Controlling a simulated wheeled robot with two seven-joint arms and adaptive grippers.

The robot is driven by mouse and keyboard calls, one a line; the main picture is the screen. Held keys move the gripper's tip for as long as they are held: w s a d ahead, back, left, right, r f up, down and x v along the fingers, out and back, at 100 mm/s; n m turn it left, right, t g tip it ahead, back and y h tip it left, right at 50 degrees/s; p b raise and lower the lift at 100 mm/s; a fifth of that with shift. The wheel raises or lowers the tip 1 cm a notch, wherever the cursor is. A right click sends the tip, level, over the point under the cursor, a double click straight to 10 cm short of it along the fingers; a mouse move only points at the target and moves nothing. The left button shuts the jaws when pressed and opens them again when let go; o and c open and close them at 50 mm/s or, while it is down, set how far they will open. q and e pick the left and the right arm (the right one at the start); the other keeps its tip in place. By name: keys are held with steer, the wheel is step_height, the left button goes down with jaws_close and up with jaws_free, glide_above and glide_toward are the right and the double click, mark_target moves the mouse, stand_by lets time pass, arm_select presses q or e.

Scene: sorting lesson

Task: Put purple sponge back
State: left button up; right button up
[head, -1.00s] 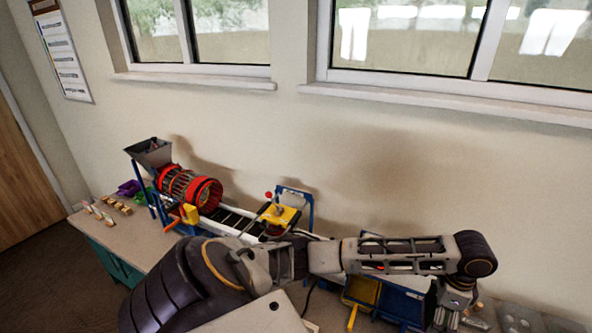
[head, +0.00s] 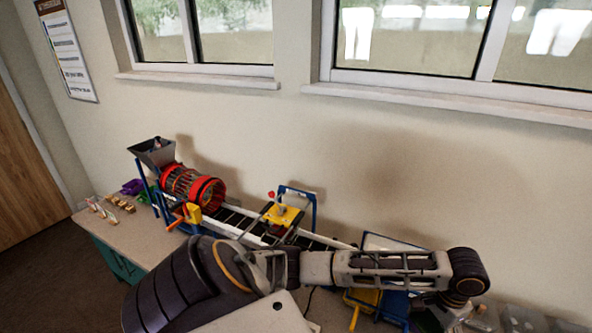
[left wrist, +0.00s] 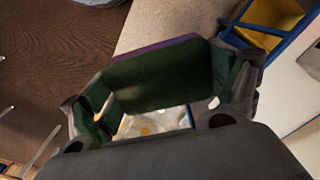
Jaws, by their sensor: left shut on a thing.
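My left gripper (left wrist: 160,82) is shut on the purple sponge (left wrist: 155,77) in the left wrist view. The sponge shows a dark green broad face and a thin purple edge along its top, and spans the gap between the fingers. My right gripper is in neither view.
The table holds a sorting machine with a red drum (head: 195,188), a hopper (head: 153,153) and a yellow press (head: 282,215). A purple item (head: 133,187) and small blocks lie at its left end. A blue bin with yellow (head: 366,297) is near my gripper end.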

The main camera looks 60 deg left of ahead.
mark_target(413, 314)
arm_select(q)
steer(key=shift+s+f+n, duration=0.15)
steer(key=shift+s+n, duration=0.2)
steer(key=shift+n, duration=0.45)
steer(key=a, duration=0.5)
steer(key=shift+w+f, duration=0.15)
steer(key=shift+f, duration=0.2)
step_height(413, 314, down, 2)
steer(key=shift+d+b, duration=0.1)
steer(key=shift+b, duration=1.05)
steer(key=shift+f+b, duration=0.55)
steer(key=shift+f+b, duration=0.4)
